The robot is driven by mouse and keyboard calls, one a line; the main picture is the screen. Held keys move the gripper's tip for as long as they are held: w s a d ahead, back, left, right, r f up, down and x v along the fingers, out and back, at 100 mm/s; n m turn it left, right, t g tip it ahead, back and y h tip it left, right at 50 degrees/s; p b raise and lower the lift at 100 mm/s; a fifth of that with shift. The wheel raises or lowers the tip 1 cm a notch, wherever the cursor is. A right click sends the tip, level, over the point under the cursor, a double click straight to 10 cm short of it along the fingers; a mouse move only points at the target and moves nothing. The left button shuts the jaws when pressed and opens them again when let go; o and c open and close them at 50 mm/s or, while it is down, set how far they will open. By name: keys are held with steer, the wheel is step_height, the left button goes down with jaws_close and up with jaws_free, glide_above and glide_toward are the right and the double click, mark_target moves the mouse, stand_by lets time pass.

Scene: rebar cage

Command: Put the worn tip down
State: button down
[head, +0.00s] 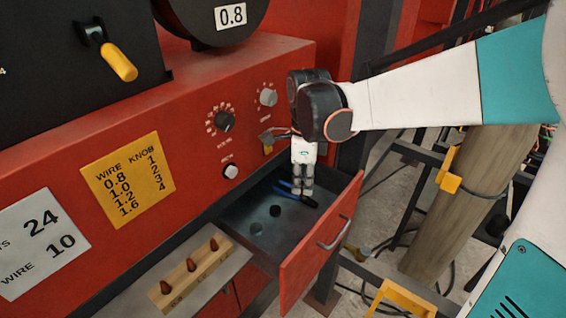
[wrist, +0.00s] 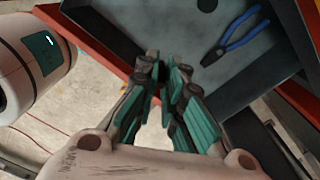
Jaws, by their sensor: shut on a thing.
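My gripper (head: 301,188) points down over the open drawer (head: 245,238) of the red machine. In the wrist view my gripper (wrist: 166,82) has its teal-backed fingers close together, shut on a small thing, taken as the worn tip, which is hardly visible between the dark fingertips. The fingertips are near the drawer's edge in that view. In the head view they overlap the back of the drawer, and I cannot tell their height above its floor.
Blue-handled pliers (head: 296,193) lie in the drawer, and small dark round things (head: 275,211) lie on its floor. A wooden block (head: 190,274) with brown pegs stands on a ledge left of the drawer. The red drawer front (head: 320,240) has a handle.

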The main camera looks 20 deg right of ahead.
step_height(320, 180, down, 16)
steer(key=b, duration=0.2)
steer(key=shift+f+b, duration=0.2)
steer(key=shift+b, duration=0.2)
steer(key=shift+f, duration=0.1)
steer(key=c, duration=2)
jaws_free()
steer(key=shift+c, duration=0.2)
steer(key=o, duration=0.3)
steer(key=shift+o, duration=0.2)
